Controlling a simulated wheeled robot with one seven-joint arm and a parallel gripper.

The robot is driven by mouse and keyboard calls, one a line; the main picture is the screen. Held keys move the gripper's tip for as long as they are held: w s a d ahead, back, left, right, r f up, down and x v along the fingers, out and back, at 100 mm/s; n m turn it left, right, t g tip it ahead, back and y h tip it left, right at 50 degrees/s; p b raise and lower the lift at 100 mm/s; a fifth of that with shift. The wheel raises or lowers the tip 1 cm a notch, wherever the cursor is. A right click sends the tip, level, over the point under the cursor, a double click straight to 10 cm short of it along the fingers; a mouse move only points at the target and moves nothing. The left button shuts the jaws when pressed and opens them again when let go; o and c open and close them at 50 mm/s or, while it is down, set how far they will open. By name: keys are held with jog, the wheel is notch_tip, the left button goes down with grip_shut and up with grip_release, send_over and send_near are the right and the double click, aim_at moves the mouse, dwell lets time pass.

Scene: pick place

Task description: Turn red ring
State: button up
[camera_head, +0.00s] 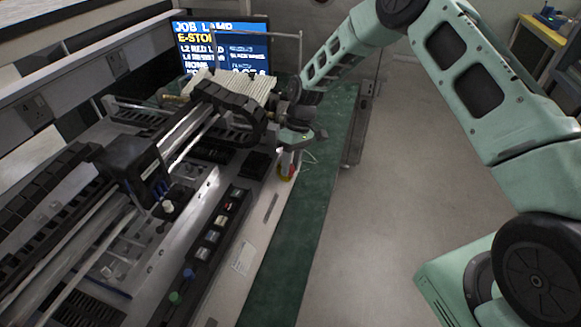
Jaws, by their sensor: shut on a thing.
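A small red and yellow piece (287,171), which looks like the red ring on a yellow base, stands at the right edge of the machine panel. My gripper (289,156) points down right over it, with its fingers shut at its top. The fingers cover most of the ring, so its shape and how far it is turned cannot be told. My arm reaches in from the right, over the floor.
A machine with rails and a black cable chain (232,104) stands close left of my gripper. Panel buttons (212,237) line its front. A green strip (308,222) edges the bench. A lit screen (222,48) stands behind. The floor (400,200) at right is clear.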

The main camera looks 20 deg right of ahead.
jog(key=shift+w+d+f+m+g+y+b, duration=0.15)
jog(key=shift+m+g+y+b, duration=0.2)
jog(key=shift+m+y+b, duration=0.35)
jog(key=shift+d+m+g+y+b, duration=0.1)
jog(key=shift+m+g+y+b, duration=0.35)
jog(key=shift+m+y, duration=0.35)
jog(key=o, duration=1)
jog(key=b+v, duration=0.4)
jog(key=v, duration=1.3)
jog(key=shift+d, duration=0.15)
